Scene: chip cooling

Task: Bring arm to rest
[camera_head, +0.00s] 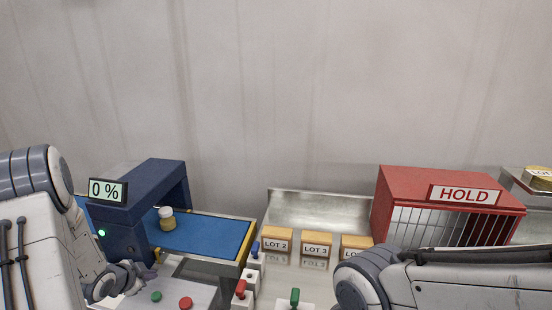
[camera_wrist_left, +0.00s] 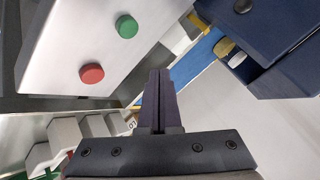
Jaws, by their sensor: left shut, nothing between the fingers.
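My left gripper (camera_head: 152,270) is over the white control panel at the lower left of the head view. In the left wrist view its two dark fingers (camera_wrist_left: 159,90) are together, with nothing between them. A green button (camera_head: 156,296) and a red button (camera_head: 185,302) are on the panel near it. In the left wrist view the green button (camera_wrist_left: 126,26) and the red button (camera_wrist_left: 92,73) stand apart from the fingers. My right arm (camera_head: 450,278) comes in from the right; its gripper is out of view.
A dark blue arch (camera_head: 155,185) with a "0 %" display (camera_head: 107,190) spans a blue conveyor belt (camera_head: 205,236) bearing a jar (camera_head: 167,220). Several lot boxes (camera_head: 317,244) sit on a metal counter beside a red HOLD cage (camera_head: 440,185). Red (camera_head: 240,288) and green (camera_head: 295,297) handles stand in front.

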